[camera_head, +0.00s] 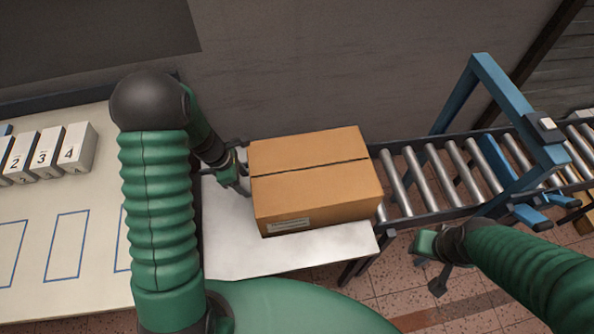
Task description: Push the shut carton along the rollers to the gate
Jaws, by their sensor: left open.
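The shut brown carton (312,190) sits flat on a white plate (285,254) at the near end of the rollers. Its top flaps meet at a dark seam and a label shows on its front. Its right side is beside the first rollers (430,178). The blue gate (510,115) stands across the rollers at the right. My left gripper (240,172) is open at the carton's left side; whether it touches is unclear. My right gripper (432,262) is in front of the rollers, apart from the carton; its jaws are unclear.
White numbered boxes (48,152) stand on a pale table (85,225) with blue outlined rectangles at the left. A grey wall (320,65) runs behind the carton. The rollers between carton and gate are clear.

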